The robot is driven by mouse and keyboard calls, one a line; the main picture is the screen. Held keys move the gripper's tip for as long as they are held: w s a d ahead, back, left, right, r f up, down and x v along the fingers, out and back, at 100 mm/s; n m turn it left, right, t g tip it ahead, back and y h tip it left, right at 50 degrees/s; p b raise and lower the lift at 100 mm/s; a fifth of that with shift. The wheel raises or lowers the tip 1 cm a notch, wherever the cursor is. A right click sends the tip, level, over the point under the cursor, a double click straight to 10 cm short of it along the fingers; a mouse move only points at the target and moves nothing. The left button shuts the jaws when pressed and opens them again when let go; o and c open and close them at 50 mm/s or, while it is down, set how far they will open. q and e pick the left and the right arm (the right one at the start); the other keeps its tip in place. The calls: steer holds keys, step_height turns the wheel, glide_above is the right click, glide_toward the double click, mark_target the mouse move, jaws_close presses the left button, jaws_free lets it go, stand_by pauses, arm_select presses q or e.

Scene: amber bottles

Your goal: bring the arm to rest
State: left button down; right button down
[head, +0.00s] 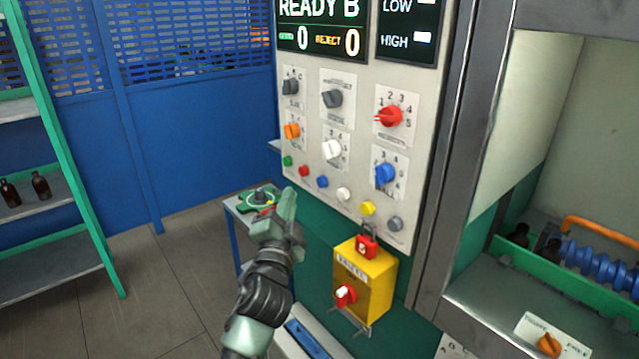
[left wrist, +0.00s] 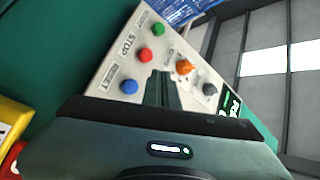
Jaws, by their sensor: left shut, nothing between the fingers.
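My left gripper (head: 288,203) is in front of the lower left part of the control panel (head: 357,212), below the row of buttons. It is shut and empty. In the left wrist view its closed fingers (left wrist: 162,90) point toward the panel, near the red button (left wrist: 145,55), the blue button (left wrist: 129,87) and the orange knob (left wrist: 184,66). I cannot tell whether the fingertips touch the panel. My left arm comes up from the bottom of the head view. My right gripper is not in view.
A yellow box (head: 363,283) with a red padlock (head: 367,243) juts out below the panel. A small table (head: 232,207) stands behind my gripper. A green-framed shelf (head: 60,170) with amber bottles (head: 41,186) is at the left. An open machine bay (head: 520,270) is at the right.

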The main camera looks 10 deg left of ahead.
arm_select(q)
step_height(320, 180, down, 26)
steer(key=s+f+n+g+h, duration=0.1)
steer(key=g, duration=0.4)
steer(key=s+f+n+g, duration=0.1)
steer(key=s+f+g, duration=0.1)
steer(key=s+f, duration=0.35)
steer(key=s+f+g+h, duration=0.1)
steer(key=s+f, duration=0.2)
steer(key=f, duration=0.6)
steer(key=s+f+n+g, duration=0.1)
steer(key=s+f+g, duration=0.1)
steer(key=s+f, duration=0.35)
steer(key=s+a+f+n+g, duration=0.1)
steer(key=s+f+g, duration=0.2)
steer(key=s+f, duration=0.5)
steer(key=s+a+f+n+g, duration=0.1)
steer(key=s+f, duration=0.8)
steer(key=s, duration=1.1)
steer(key=s+a+f+n+g, duration=0.1)
steer(key=s+f+n+g, duration=0.2)
steer(key=s+f, duration=0.6)
steer(key=s+g, duration=0.2)
steer(key=s, duration=0.4)
